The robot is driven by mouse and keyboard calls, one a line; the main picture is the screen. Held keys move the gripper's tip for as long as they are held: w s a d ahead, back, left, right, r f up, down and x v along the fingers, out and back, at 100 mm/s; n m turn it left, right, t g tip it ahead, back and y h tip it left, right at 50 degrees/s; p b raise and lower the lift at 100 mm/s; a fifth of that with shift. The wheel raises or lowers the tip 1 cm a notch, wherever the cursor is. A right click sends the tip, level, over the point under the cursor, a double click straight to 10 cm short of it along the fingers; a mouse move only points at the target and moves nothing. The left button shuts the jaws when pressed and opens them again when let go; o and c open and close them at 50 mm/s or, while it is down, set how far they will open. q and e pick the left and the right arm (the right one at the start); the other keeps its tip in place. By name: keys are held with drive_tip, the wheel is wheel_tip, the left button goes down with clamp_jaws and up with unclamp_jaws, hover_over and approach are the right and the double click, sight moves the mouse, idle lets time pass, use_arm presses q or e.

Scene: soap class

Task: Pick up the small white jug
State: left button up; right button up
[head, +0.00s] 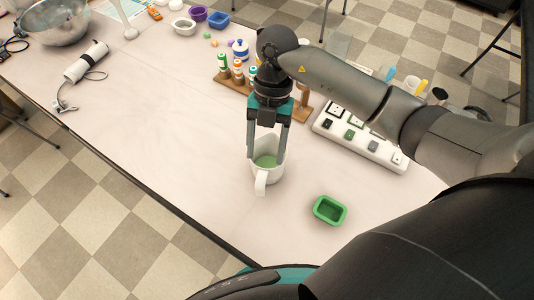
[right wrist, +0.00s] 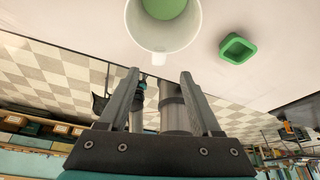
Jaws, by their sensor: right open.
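The small white jug (head: 261,188) stands upright on the table, with green liquid inside and its handle toward the front edge. My right gripper (head: 267,152) is open and points down at the jug, its fingers at either side of the jug's rim in the head view. In the right wrist view the jug (right wrist: 143,35) is at the top, just beyond the tips of the open fingers (right wrist: 159,73). The gripper holds nothing. I cannot tell whether a finger touches the jug. My left gripper is not in view.
A green mould (head: 330,210) lies right of the jug. A white power strip (head: 360,143) and a wooden rack (head: 237,85) with small bottles stand behind. A white hand blender (head: 87,62) and steel bowl (head: 55,20) are far left. The table left of the jug is clear.

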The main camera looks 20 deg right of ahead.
sight(263, 178)
drive_tip(key=b+x, duration=0.1)
drive_tip(key=x, duration=0.6)
drive_tip(key=shift+s, duration=0.15)
drive_tip(key=shift+x, duration=1.05)
drive_tip(key=x, duration=0.1)
drive_tip(key=b+x, duration=0.1)
drive_tip(key=x, duration=0.2)
drive_tip(key=shift+w+f, duration=0.15)
drive_tip(key=shift+w, duration=0.15)
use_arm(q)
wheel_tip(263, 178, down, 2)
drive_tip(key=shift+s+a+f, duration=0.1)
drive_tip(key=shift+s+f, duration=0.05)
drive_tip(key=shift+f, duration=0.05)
use_arm(e)
clamp_jaws()
